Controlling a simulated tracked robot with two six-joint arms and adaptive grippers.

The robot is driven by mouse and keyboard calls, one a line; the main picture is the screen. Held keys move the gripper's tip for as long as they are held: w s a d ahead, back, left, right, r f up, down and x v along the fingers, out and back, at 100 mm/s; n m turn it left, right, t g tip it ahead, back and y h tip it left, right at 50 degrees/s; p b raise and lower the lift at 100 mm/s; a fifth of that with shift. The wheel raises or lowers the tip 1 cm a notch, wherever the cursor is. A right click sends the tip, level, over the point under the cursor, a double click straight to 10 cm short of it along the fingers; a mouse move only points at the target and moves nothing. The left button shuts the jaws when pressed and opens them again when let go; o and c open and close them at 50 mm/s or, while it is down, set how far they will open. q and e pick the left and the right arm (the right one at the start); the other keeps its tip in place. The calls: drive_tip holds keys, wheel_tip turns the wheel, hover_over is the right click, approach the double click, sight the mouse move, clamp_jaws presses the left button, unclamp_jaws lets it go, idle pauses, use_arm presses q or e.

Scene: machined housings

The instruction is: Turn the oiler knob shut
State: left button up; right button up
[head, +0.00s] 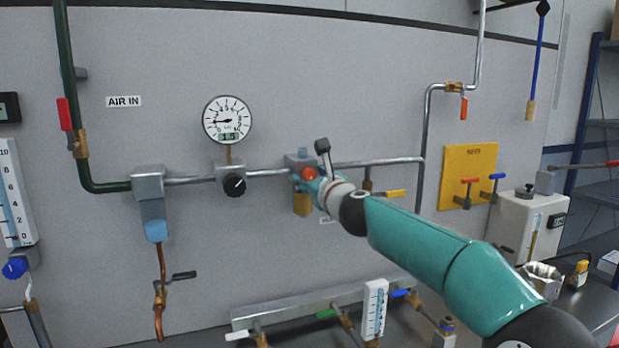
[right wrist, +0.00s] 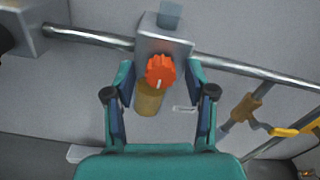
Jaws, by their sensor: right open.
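The oiler (right wrist: 168,36) is a grey block on the pipe with an amber bowl (right wrist: 149,98) below it. Its orange-red knob (right wrist: 160,71) faces the right wrist camera and has a pale mark near its lower edge. My right gripper (right wrist: 161,80) is open, with one finger on each side of the knob and bowl; I see gaps on both sides. In the head view my right gripper (head: 314,180) is at the oiler and partly hides it; a bit of the knob (head: 309,174) shows. My left gripper is in neither view.
A regulator with a black knob (head: 235,185) and a round gauge (head: 227,120) are left of the oiler. A yellow-handled valve (head: 394,193) is close on its right. The pipe (right wrist: 262,71) runs across behind the fingers. The wall above the pipe is mostly clear.

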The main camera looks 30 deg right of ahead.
drive_tip(key=c, duration=1)
drive_tip(key=shift+a, duration=0.25)
clamp_jaws()
drive_tip(key=shift+d, duration=0.25)
